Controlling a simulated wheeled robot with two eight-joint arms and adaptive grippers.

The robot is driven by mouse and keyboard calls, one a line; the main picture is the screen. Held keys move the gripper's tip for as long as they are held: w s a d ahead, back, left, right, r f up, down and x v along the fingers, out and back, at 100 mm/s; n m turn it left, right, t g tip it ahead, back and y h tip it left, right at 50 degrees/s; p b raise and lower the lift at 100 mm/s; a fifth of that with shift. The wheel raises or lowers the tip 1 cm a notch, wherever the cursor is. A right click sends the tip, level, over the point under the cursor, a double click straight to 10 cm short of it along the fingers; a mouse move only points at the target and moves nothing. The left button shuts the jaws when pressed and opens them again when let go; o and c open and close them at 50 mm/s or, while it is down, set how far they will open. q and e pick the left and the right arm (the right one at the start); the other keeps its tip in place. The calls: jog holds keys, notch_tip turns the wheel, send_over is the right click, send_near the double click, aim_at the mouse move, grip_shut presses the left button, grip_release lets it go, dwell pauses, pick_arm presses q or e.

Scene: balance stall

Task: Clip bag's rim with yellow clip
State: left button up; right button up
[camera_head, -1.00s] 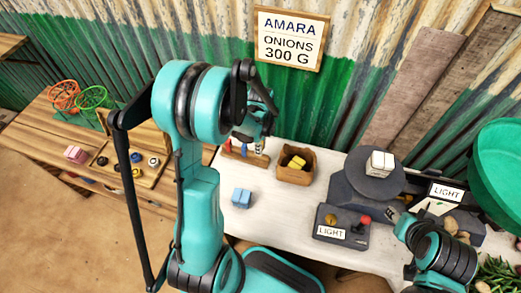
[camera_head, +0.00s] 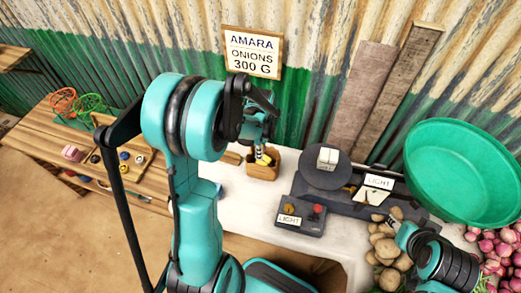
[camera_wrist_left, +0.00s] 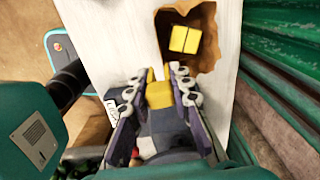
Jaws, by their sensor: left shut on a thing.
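The open brown paper bag (camera_head: 263,173) stands on the white table, with a jagged rim. In the left wrist view the bag (camera_wrist_left: 207,66) holds a yellow block (camera_wrist_left: 185,39). My left gripper (camera_head: 261,148) is right over the bag in the head view and partly hides its back. In the left wrist view my left gripper (camera_wrist_left: 158,82) is shut on the yellow clip (camera_wrist_left: 158,93), whose tip points at the bag's near side. A gap shows between clip and rim there. My right gripper (camera_head: 394,221) is low at the right; its fingers are too small to read.
A dark scale (camera_head: 322,178) with a pale block (camera_head: 328,158) stands right of the bag, behind a control box (camera_head: 300,219). Potatoes (camera_head: 388,245), onions (camera_head: 500,245) and a green basin (camera_head: 462,175) lie farther right. A wooden tray (camera_head: 130,163) is at left.

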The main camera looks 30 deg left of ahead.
pick_arm(q)
jog(key=shift+a+f, duration=0.4)
jog(key=shift+f, duration=0.2)
jog(key=shift+d+f+b, duration=0.2)
jog(key=shift+f+b, duration=0.55)
jog(key=shift+b, duration=0.15)
notch_tip(320, 180, down, 2)
jog(key=shift+a+b, duration=0.1)
jog(key=shift+b, duration=0.55)
jog(key=shift+f+b, duration=2.15)
jog(key=shift+f, duration=0.25)
pick_arm(e)
notch_tip(320, 180, down, 8)
jog(key=shift+a+r, duration=0.2)
jog(key=shift+a, duration=0.1)
pick_arm(q)
jog(key=o, duration=0.9)
jog(key=shift+c, duration=0.2)
jog(key=shift+r, duration=0.15)
notch_tip(320, 180, up, 12)
jog(key=shift+f, duration=0.1)
